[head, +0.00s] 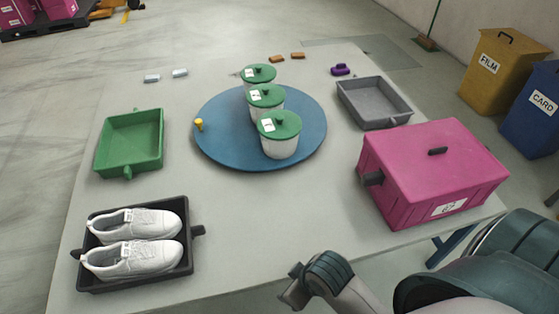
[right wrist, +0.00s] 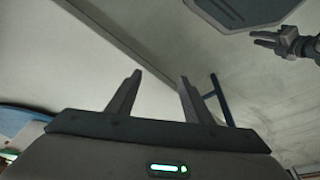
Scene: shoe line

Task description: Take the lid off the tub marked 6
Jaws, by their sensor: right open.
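Three white tubs with green knobbed lids stand in a row on a round blue turntable (head: 218,146) in the head view: a near tub (head: 280,146), a middle tub (head: 266,97) and a far tub (head: 258,74). Each has a white label, but the numbers are too small to read. All three lids are on. My right gripper (right wrist: 157,88) is open and empty in the right wrist view, away from the tubs. Another gripper, seemingly my left one (right wrist: 258,39), shows small at the upper right there; its jaw state is unclear.
A yellow knob (head: 199,124) sits at the turntable's left edge. A green tray (head: 130,143) and a black tray (head: 180,271) with white shoes (head: 135,242) are left. A grey tray (head: 374,102) and a closed pink box (head: 430,165) are right. The table's front middle is clear.

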